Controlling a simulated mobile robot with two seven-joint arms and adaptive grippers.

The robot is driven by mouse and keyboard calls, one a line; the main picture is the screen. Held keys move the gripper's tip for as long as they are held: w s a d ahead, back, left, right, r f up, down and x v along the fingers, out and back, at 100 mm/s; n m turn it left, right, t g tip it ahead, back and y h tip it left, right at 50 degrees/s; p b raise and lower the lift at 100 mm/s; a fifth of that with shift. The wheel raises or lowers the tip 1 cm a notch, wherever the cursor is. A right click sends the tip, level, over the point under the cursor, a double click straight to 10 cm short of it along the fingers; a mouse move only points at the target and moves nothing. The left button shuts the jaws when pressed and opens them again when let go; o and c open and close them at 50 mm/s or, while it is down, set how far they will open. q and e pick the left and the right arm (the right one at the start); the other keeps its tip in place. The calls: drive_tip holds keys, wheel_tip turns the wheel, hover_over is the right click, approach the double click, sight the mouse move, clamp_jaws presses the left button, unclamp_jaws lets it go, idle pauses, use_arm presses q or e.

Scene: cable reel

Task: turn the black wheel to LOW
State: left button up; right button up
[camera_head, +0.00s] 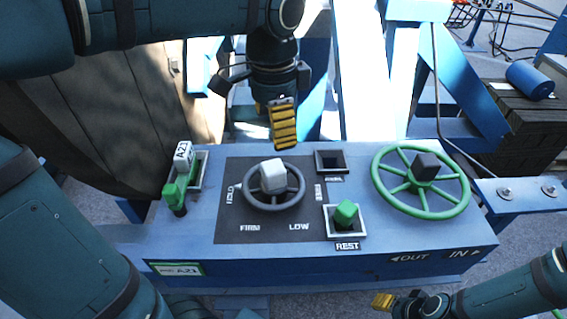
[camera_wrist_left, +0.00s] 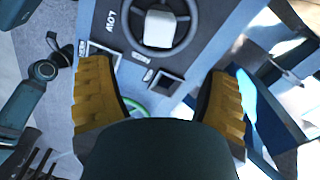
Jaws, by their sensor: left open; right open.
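The black wheel (camera_head: 275,207) lies on a dark square on the blue console, with a pale block (camera_head: 272,175) standing at its hub. HOLD is printed left of it, FIRM lower left, LOW (camera_head: 299,227) lower right, and a label that looks like FREE at right. A small white mark sits at the wheel's left, by HOLD. My left gripper (camera_head: 283,122) hangs behind and above the wheel, apart from it. In the left wrist view its yellow fingers (camera_wrist_left: 160,85) are spread and empty, with the wheel (camera_wrist_left: 150,52) beyond them. My right gripper (camera_head: 394,302) is open at the lower right, off the console's front.
A larger green wheel (camera_head: 421,213) with a dark hub block is at the console's right. A green block (camera_head: 346,213) sits in the REST socket, with an empty socket (camera_head: 332,160) behind it. A wooden reel (camera_head: 110,110) rises behind.

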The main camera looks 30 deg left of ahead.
sight(275, 176)
use_arm(q)
wheel_tip(275, 176, down, 13)
drive_tip(key=b, duration=0.2)
drive_tip(key=shift+s+f+b, duration=0.15)
drive_tip(key=shift+b, duration=0.25)
use_arm(e)
drive_tip(key=f, duration=0.1)
drive_tip(key=s+f, duration=0.1)
drive_tip(key=f, duration=0.1)
drive_tip(key=shift+s+a, duration=0.1)
use_arm(q)
drive_tip(key=c, duration=1.3)
use_arm(e)
drive_tip(key=shift+r, duration=0.1)
